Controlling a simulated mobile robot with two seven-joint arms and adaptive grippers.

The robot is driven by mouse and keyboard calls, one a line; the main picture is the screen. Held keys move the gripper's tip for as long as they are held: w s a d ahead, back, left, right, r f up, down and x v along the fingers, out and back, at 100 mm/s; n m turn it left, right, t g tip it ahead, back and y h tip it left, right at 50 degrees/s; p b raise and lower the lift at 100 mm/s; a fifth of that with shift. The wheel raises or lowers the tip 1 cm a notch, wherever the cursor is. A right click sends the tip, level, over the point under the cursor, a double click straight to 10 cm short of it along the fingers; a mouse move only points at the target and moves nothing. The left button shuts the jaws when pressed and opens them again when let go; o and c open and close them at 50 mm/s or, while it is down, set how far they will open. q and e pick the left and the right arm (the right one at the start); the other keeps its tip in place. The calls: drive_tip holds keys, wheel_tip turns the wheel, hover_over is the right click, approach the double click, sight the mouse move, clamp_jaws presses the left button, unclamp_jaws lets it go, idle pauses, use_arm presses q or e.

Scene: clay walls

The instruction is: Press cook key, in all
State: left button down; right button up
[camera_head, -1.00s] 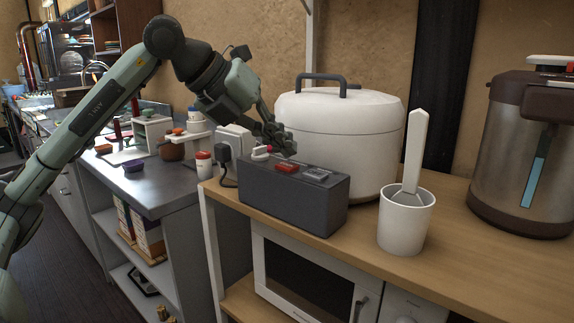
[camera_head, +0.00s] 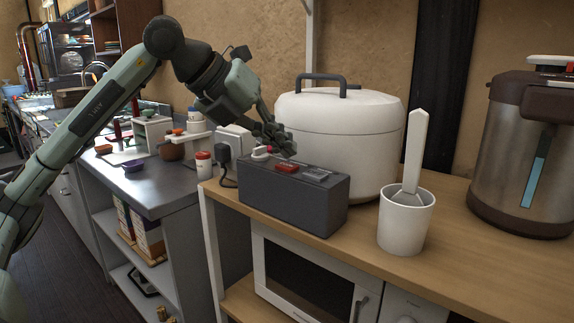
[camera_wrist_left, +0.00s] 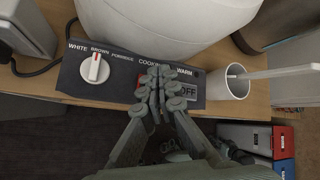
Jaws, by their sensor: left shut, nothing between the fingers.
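The dark grey control box (camera_head: 292,197) stands on the wooden shelf in front of the white rice cooker (camera_head: 340,125). On its top are a white knob (camera_head: 261,153), a red key (camera_head: 287,168) and a small grey panel (camera_head: 316,174) that reads OFF in the left wrist view. There the label COOK is partly covered by my fingers. My left gripper (camera_head: 284,149) is shut and empty, its tips just above the box by the red key. In the left wrist view the gripper (camera_wrist_left: 163,88) hides most of the red key. I cannot tell whether it touches. My right gripper is not in view.
A white cup (camera_head: 405,232) with a rice paddle (camera_head: 414,150) stands right of the box. A metal hot-water pot (camera_head: 520,150) is at the far right. A black plug with a cord (camera_head: 224,160) is left of the box. A microwave (camera_head: 305,280) is below.

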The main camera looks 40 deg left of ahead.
sight(282, 166)
use_arm(q)
drive_tip(key=shift+f+b, duration=0.3)
drive_tip(key=shift+f, duration=0.1)
drive_tip(key=shift+f+b, duration=0.4)
drive_tip(key=shift+f, duration=0.05)
idle(0.5)
drive_tip(key=shift+r, duration=0.15)
drive_tip(key=shift+r+p, duration=0.7)
drive_tip(key=shift+p, duration=0.15)
drive_tip(key=shift+r, duration=0.1)
wheel_tip(282, 166, up, 5)
drive_tip(key=p, duration=0.5)
idle(0.6)
